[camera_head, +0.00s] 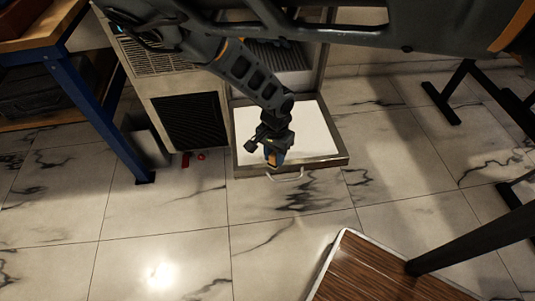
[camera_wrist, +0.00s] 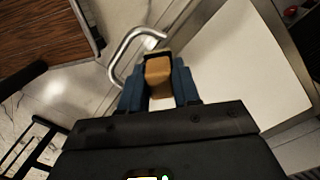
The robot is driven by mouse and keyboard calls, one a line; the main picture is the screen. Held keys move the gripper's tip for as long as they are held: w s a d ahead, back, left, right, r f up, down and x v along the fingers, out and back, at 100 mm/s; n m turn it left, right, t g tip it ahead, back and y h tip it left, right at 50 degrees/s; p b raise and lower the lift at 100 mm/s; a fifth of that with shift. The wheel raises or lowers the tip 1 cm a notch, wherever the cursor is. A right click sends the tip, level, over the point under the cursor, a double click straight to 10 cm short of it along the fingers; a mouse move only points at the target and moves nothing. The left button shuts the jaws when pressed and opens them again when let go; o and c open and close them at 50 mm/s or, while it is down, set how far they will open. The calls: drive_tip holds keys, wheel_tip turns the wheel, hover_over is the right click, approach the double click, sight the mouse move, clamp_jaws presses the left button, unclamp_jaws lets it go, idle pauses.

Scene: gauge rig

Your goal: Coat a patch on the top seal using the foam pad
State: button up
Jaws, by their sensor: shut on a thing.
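My gripper (camera_head: 271,157) is low over the near edge of a metal-framed white panel (camera_head: 315,133) at the front of the cabinet. In the wrist view its blue fingers (camera_wrist: 159,82) are shut on a tan block, which looks like the foam pad (camera_wrist: 158,70). The pad's far end points toward the panel's frame and the curved metal handle (camera_wrist: 126,48). I cannot tell whether the pad touches the frame. I cannot make out for certain which part is the top seal. The pad's underside is hidden.
The cabinet (camera_head: 165,75) with a black grille stands behind, left of the panel. Two small red things (camera_head: 201,156) lie on the floor beside it. A blue-legged bench (camera_head: 95,115) is at left. A wood-topped piece (camera_head: 370,270) is at the front right. The marble floor between is clear.

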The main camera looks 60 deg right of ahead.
drive_tip(key=shift+s+d+f+p, duration=0.1)
drive_tip(key=shift+s+d+p, duration=0.2)
drive_tip(key=shift+s+d, duration=1.05)
drive_tip(key=shift+s+d+r+p, duration=0.1)
drive_tip(key=shift+s+d+p, duration=0.15)
drive_tip(key=shift+s+d, duration=1.1)
drive_tip(key=shift+s+d+f+p, duration=0.1)
drive_tip(key=shift+s+d+p, duration=0.2)
drive_tip(key=shift+s+d, duration=2)
drive_tip(key=shift+s, duration=0.45)
drive_tip(key=shift+s+d, duration=1.05)
drive_tip(key=shift+s, duration=0.35)
drive_tip(key=shift+s+d, duration=1)
drive_tip(key=shift+s, duration=0.45)
wheel_tip(320, 180, up, 6)
drive_tip(key=p, duration=0.4)
drive_tip(key=shift+w+d, duration=0.15)
drive_tip(key=shift+w, duration=0.05)
drive_tip(key=shift+w+r+p, duration=0.1)
drive_tip(key=shift+r+p, duration=1.1)
drive_tip(key=shift+r, duration=0.4)
